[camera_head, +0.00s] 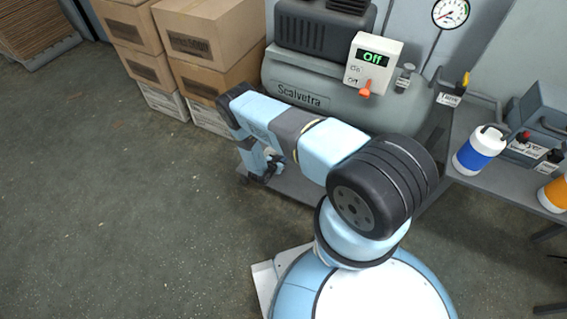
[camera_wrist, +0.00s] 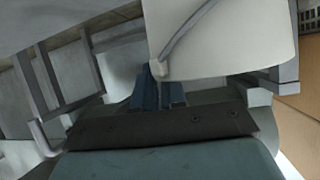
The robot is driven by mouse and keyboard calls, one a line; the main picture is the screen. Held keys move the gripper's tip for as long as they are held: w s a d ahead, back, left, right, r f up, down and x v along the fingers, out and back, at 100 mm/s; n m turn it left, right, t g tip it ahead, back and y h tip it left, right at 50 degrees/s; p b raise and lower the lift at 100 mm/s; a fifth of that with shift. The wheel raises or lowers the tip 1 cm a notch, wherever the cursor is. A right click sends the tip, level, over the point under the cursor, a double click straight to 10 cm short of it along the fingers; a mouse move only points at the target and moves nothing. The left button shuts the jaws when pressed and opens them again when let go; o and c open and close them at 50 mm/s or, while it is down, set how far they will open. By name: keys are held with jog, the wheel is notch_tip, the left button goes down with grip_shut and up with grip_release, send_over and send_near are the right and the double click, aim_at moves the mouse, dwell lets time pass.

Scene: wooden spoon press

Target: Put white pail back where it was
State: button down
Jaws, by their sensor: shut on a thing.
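In the wrist view a white pail (camera_wrist: 235,45) fills the upper middle, with a grey handle running down its side. My gripper (camera_wrist: 160,92) is shut on the pail where the handle meets its edge; the exact grip is partly hidden. In the head view my arm reaches to the left in front of the compressor, and my gripper (camera_head: 264,172) hangs low at its end, partly covered by the arm. I cannot make out the pail in the head view.
A bench at right holds a blue-banded jug (camera_head: 478,150) and an orange-banded jug (camera_head: 556,193). The floor (camera_head: 110,200) at left is clear.

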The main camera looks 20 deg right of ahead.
jog(key=shift+f, duration=1.5)
jog(key=c, duration=1.2)
grip_release()
jog(key=v, duration=1.2)
